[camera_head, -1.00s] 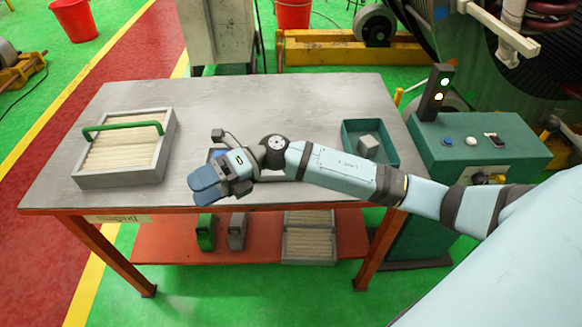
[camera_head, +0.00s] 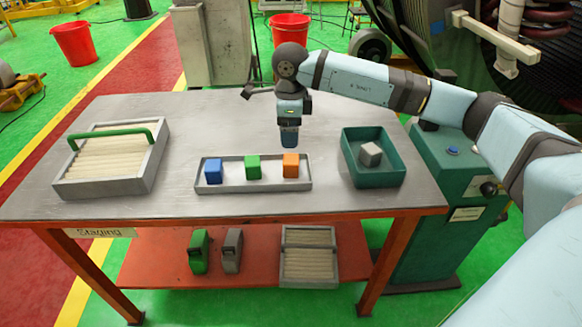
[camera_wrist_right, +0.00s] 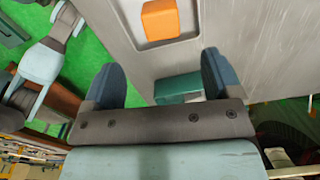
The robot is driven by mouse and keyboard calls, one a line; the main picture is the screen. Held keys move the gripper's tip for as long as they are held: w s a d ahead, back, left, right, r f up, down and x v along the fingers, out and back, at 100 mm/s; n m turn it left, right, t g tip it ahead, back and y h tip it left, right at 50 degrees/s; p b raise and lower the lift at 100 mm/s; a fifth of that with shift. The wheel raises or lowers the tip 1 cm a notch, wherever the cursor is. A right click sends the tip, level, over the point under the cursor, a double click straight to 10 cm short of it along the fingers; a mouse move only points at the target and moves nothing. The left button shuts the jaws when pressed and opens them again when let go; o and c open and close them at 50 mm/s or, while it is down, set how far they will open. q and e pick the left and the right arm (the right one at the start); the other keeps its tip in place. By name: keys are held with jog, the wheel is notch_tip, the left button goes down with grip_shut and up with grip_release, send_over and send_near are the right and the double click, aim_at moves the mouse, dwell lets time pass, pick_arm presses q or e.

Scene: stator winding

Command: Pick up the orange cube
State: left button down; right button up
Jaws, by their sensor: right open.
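The orange cube (camera_head: 291,165) sits at the right end of a shallow grey tray (camera_head: 232,187) on the table. A green cube (camera_head: 253,167) and a blue cube (camera_head: 213,171) sit in the same tray to its left. My right gripper (camera_head: 289,140) points down above and just behind the orange cube, apart from it. In the right wrist view, the orange cube (camera_wrist_right: 160,19) shows beyond the two spread fingers of the gripper (camera_wrist_right: 166,80), with nothing between them.
A green bin (camera_head: 375,180) with a grey cube (camera_head: 370,154) stands right of the tray. A grey box with a green handle (camera_head: 110,160) stands at the table's left. The table (camera_head: 200,118) is clear behind the tray.

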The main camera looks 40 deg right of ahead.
aim_at(291, 159)
notch_tip(291, 159, down, 9)
jog(key=shift+d+f, duration=0.15)
jog(key=c, duration=1)
